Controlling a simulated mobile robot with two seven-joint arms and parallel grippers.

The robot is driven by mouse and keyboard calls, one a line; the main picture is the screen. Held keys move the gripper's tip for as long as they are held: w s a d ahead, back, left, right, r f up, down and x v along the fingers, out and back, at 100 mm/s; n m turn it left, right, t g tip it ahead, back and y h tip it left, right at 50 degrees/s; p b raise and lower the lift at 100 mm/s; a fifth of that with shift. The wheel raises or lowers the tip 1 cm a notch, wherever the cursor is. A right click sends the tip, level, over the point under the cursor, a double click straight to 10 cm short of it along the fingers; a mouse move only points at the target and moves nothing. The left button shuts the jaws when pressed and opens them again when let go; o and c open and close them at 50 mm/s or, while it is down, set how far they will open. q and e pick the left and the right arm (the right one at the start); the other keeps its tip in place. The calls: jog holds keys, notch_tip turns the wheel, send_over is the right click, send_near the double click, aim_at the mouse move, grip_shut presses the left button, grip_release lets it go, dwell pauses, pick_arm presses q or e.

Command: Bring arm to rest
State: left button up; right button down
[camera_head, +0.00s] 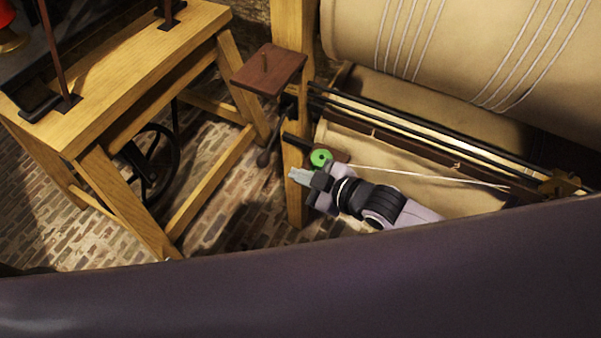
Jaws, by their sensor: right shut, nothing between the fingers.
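My right gripper (298,175) shows near the middle of the head view, with its pale grey fingers pointing left. The fingers are shut, with nothing seen between them. It is in front of a wooden post (296,205), close to a small green disc (321,158); I cannot tell whether it touches either. The right arm (390,205) runs from the gripper down to the right and passes behind a large dark surface along the bottom. My left gripper is not in view.
A wooden workbench (130,75) stands at the left, with a black wheel (155,165) beneath it. A large cloth-covered roller (480,40) fills the upper right above dark rails (420,125). A small brown board (268,72) juts from the post. Brick floor (225,200) lies open between bench and post.

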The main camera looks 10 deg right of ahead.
dwell(0.6)
jog(key=s+d+f+m+h, duration=0.3)
jog(key=s+d+m, duration=0.2)
jog(key=s+d, duration=0.2)
jog(key=s+d+f+m+h, duration=0.3)
jog(key=s+d+f+m, duration=0.1)
jog(key=s+d+m, duration=0.2)
jog(key=shift+s+d+t+h, duration=0.4)
jog(key=shift+s+d, duration=0.15)
jog(key=shift+d, duration=0.05)
